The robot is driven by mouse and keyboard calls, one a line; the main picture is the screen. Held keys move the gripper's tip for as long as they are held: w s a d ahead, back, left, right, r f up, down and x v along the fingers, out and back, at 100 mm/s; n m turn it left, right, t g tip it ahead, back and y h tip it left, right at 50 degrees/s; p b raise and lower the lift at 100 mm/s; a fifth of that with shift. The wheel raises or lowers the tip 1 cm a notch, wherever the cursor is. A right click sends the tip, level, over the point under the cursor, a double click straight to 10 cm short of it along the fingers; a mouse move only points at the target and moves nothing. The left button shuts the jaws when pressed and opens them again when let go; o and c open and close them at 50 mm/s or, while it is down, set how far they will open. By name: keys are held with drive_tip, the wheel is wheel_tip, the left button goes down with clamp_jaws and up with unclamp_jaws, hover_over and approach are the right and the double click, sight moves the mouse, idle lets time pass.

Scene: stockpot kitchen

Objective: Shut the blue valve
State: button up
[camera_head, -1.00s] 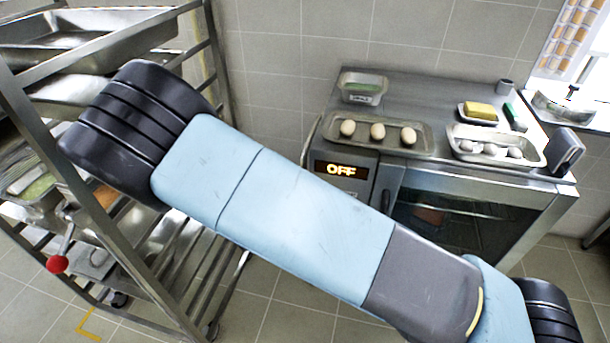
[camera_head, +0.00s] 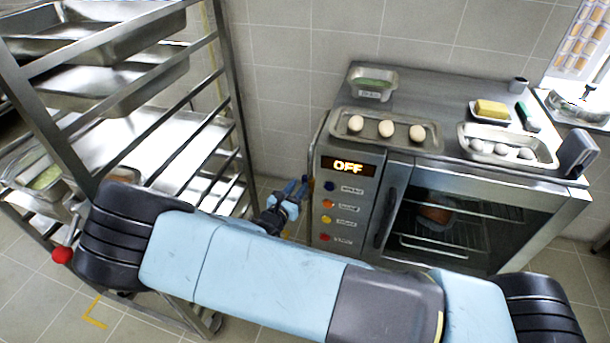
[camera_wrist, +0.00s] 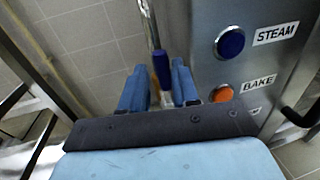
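The blue valve handle (camera_wrist: 161,72) shows in the wrist view, upright in front of a thin metal pipe (camera_wrist: 150,25) at the oven's left side. My gripper (camera_wrist: 158,80) is open, with one blue finger on each side of the handle. In the head view my gripper (camera_head: 294,188) is just left of the oven's control panel.
The oven (camera_head: 345,220) has an OFF display (camera_head: 347,166) and several coloured buttons close right of my gripper. Trays with eggs (camera_head: 386,131) stand on top. A metal rack (camera_head: 235,90) with trays stands at the left. Tiled wall lies behind.

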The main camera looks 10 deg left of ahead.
sight(303, 180)
drive_tip(key=x, duration=0.7)
clamp_jaws()
idle(0.3)
